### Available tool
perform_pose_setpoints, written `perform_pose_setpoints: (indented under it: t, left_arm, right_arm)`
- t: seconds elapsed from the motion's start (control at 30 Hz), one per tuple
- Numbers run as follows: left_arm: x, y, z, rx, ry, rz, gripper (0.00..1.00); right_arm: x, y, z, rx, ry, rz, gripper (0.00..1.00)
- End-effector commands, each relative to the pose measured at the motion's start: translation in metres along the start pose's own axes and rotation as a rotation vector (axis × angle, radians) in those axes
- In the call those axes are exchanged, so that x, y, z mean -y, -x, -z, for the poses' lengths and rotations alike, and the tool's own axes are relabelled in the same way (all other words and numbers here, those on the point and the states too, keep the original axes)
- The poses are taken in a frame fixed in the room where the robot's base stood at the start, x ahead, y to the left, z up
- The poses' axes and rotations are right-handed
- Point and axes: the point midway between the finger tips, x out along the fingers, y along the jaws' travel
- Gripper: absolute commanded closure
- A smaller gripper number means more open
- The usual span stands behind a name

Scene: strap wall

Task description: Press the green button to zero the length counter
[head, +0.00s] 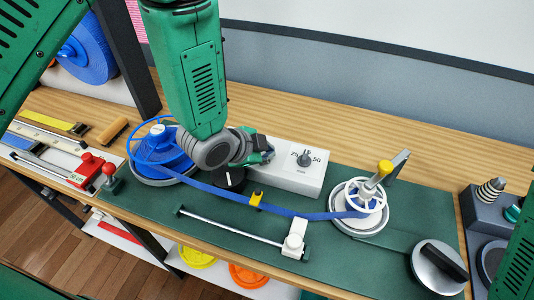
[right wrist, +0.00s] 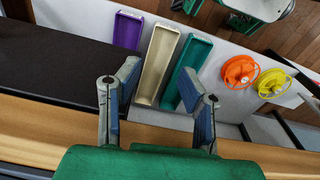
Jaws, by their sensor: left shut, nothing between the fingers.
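The white counter box (head: 312,177) with a dial and printed numbers stands on the green mat, at the middle of the head view. My left gripper (head: 262,153) is shut and empty at the left end of this box, its fingers close over the top. I cannot make out the green button; the gripper and wrist cover that end of the box. I cannot tell whether the fingertips touch anything. My right gripper (right wrist: 155,105) shows in the right wrist view, open and empty, above the bench edge and away from the box.
A blue strap (head: 285,211) runs from a blue reel (head: 162,150) to a white spoked reel (head: 358,205). A black knob (head: 229,179) lies just below my left wrist. A red-handled tool (head: 88,168) is at left. Purple, cream and teal trays (right wrist: 160,60) show in the right wrist view.

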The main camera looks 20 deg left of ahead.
Motion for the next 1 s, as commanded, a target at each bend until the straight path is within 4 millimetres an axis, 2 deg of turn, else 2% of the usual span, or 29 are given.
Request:
perform_pose_setpoints:
  t: [0.2, 0.67, 1.0]
  left_arm:
    - [0.009, 0.011, 0.004, 0.001, 0.0, 0.0, 1.0]
    - [0.011, 0.014, 0.005, 0.0, 0.0, 0.001, 1.0]
    - [0.028, 0.037, 0.023, -0.001, 0.0, 0.002, 1.0]
  right_arm:
    - [0.0, 0.012, 0.001, 0.0, 0.0, 0.0, 0.66]
    - [0.0, 0.015, 0.001, 0.0, 0.0, 0.0, 0.66]
    - [0.0, 0.043, 0.002, 0.0, 0.0, 0.0, 0.66]
